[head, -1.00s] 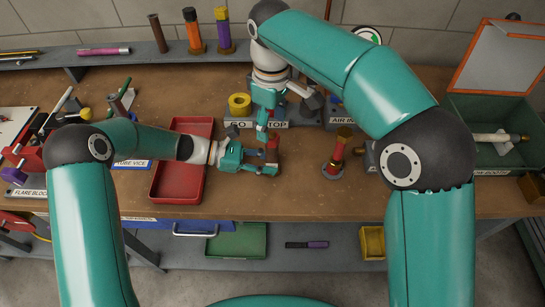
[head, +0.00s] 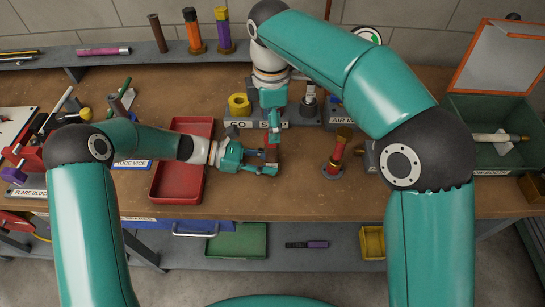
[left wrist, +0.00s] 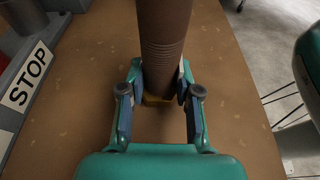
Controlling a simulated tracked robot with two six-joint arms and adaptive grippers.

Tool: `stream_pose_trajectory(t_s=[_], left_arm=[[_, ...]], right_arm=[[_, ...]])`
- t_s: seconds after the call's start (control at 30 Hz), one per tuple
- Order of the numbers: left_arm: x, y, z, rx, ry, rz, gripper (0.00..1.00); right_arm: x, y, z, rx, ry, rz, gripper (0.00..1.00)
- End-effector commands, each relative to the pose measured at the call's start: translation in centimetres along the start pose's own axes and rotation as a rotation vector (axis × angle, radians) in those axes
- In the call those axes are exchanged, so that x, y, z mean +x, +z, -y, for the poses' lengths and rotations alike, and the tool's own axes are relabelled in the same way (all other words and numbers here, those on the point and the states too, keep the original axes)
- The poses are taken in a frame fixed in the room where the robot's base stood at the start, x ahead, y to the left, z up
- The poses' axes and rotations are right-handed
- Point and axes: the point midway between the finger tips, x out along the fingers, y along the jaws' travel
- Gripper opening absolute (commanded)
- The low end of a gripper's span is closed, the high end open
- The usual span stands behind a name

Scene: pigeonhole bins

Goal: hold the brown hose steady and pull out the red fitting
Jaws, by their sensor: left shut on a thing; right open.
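The brown hose (left wrist: 163,40) stands upright in the left wrist view, with a yellow collar (left wrist: 157,100) low on it. My left gripper (left wrist: 160,92) is shut around the hose just above this collar. In the head view my left gripper (head: 272,162) comes in from the left, low over the bench front. My right gripper (head: 273,130) points down from above, open, just above my left one by the hose top. A small reddish-brown part shows between the two grippers, but I cannot tell whether it is the red fitting.
A red tray (head: 178,185) lies left of my left gripper. A red piece with a brassy top (head: 338,152) stands on a round base to the right. A green open box (head: 490,150) is far right.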

Motion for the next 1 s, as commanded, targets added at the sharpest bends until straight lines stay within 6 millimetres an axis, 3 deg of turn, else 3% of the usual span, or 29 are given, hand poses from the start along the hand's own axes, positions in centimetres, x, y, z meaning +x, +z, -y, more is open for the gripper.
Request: stream_pose_trajectory(t_s=[0.03, 0.57, 1.0], left_arm=[[0.2, -0.7, 0.3, -0.008, -0.007, -0.01, 0.0], [0.2, -0.7, 0.3, -0.008, -0.008, -0.01, 0.0], [0.2, -0.7, 0.3, -0.008, -0.008, -0.01, 0.0]], right_arm=[[0.1, 0.0, 0.0, 0.002, 0.0, 0.0, 0.62], [0.2, 0.1, -0.1, 0.005, 0.0, 0.0, 0.59], [2.1, 0.1, -0.1, 0.005, -0.001, 0.001, 0.59]])
